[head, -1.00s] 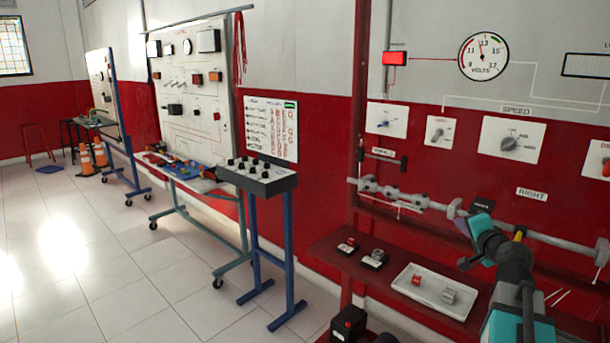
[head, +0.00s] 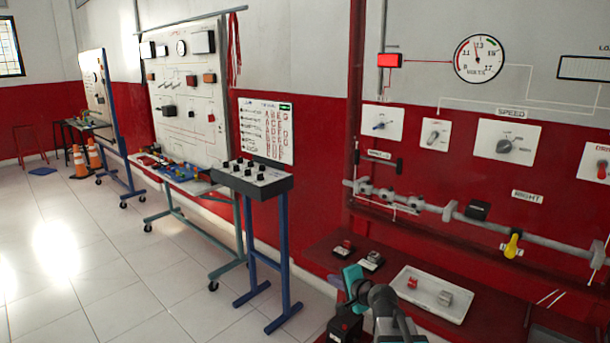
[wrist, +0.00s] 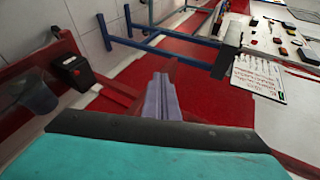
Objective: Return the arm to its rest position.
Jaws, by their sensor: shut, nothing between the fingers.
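My arm shows at the bottom of the head view, with its teal and dark links in front of the red bench (head: 322,250). My gripper's fingers are hard to make out there. In the wrist view my gripper (wrist: 162,97) is shut, its two grey fingers together with nothing between them. Beyond the fingertips are red panels and the floor. The fingers touch nothing that I can see.
A white tray (head: 432,311) with a red and a grey part lies on the bench right of my arm. Two small switches stand left of it. A grey control box (head: 252,181) on blue legs stands left. Open tiled floor (head: 120,260) lies further left.

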